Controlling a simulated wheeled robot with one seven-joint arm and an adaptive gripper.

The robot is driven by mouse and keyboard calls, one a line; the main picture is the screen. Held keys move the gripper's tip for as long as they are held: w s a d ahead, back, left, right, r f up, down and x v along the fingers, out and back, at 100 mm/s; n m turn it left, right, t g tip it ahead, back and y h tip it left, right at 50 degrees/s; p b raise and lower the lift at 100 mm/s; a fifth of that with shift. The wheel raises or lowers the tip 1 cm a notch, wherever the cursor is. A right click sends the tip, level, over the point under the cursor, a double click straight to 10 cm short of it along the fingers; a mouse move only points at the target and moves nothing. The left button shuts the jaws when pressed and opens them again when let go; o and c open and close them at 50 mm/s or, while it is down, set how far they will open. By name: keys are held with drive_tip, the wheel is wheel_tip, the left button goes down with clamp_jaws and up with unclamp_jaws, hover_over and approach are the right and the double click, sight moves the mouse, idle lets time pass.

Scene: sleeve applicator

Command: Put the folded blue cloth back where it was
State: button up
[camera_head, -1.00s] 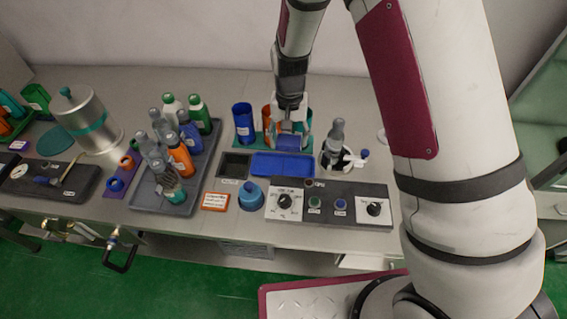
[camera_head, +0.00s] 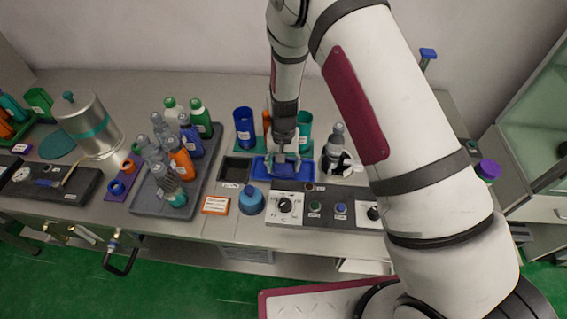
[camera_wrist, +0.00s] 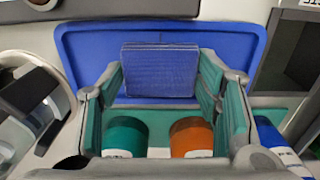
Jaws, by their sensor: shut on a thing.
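The folded blue cloth (camera_wrist: 160,72) is a small ribbed blue block, seen in the wrist view between my fingers. My gripper (camera_wrist: 165,88) is shut on it, one teal-padded finger at each side. The cloth lies over the blue tray (camera_wrist: 85,55) in that view; whether it touches the tray floor I cannot tell. In the head view my gripper (camera_head: 282,160) is over the blue tray (camera_head: 306,177), within its outline, and largely hides the cloth.
Behind the tray stand a blue cup (camera_head: 243,127), an orange cup and a teal cup (camera_head: 305,128). A dark square bin (camera_head: 236,168) is left of the tray, a bottle in a white holder (camera_head: 336,150) right. A control panel (camera_head: 325,205) lies in front.

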drive_tip(key=shift+f, duration=0.1)
drive_tip(key=o, duration=0.9)
drive_tip(key=shift+o, duration=0.2)
